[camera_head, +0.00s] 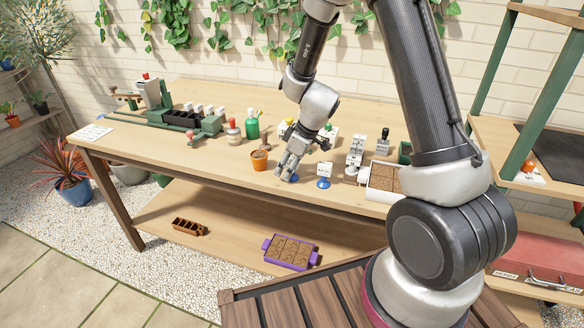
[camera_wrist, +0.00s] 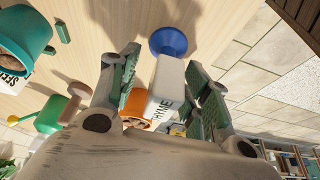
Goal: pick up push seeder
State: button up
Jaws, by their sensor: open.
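My gripper (camera_head: 286,174) is low over the front part of the bench, fingers pointing down. In the wrist view my gripper (camera_wrist: 162,68) is open, with a white block-like body (camera_wrist: 170,78) between its fingers. This body has a round blue end (camera_wrist: 168,41) and dark lettering that looks like THYME. It may be the push seeder, but I cannot confirm this. In the head view only a blue bit (camera_head: 293,179) shows beside the fingers. A similar white piece with a blue base (camera_head: 324,176) stands just right of my gripper.
A terracotta pot (camera_head: 259,160) stands close left of my gripper. White devices (camera_head: 355,153) and a planted tray (camera_head: 383,178) are to the right.

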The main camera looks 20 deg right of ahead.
jog(key=shift+s, duration=0.1)
grip_shut()
dwell(0.3)
